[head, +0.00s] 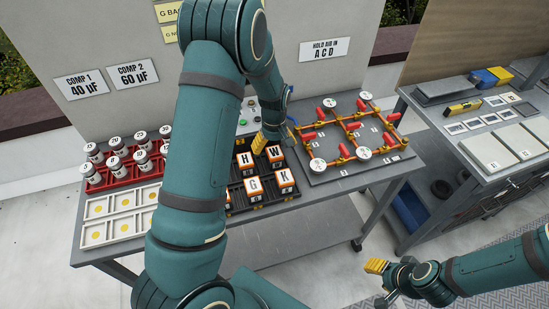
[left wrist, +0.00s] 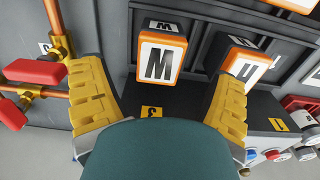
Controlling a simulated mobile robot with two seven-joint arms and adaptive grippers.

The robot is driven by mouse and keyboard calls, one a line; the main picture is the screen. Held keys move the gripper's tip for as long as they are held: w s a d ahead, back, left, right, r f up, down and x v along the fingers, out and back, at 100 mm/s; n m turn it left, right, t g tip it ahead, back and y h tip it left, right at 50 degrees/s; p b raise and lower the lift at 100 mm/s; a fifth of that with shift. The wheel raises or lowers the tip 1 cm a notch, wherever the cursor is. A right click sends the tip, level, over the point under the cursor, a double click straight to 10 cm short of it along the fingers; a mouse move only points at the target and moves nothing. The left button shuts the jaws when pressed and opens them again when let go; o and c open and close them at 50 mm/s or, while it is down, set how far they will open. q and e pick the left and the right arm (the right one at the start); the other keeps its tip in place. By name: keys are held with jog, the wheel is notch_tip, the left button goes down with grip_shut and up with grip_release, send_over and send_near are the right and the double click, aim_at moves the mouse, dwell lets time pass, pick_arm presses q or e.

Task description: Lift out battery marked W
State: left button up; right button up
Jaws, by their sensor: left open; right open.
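The battery marked W (head: 274,153) is an orange-edged block with a white label, in the back row of the black rack. In the left wrist view its letter shows upside down, on the orange-framed label (left wrist: 160,60). My left gripper (head: 274,139) is open just above the rack's back edge. In the left wrist view its yellow fingers (left wrist: 162,80) stand apart, one on either side of the W battery, with gaps to it. The battery marked H (head: 245,160) sits beside it, close to one finger. My right gripper (head: 380,281) is open and empty, low at the right.
Batteries G (head: 254,186) and K (head: 284,177) sit in the front row of the rack (head: 262,207). A board with copper pipes and red valves (head: 350,135) stands close on the right. Left are white-capped cylinders in a red rack (head: 122,178) and a white tray (head: 112,230).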

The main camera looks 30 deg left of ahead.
aim_at(275, 151)
pick_arm(q)
notch_tip(275, 151, down, 5)
jog(key=shift+r, duration=0.3)
jog(key=c, duration=1.4)
jog(key=shift+r, duration=0.1)
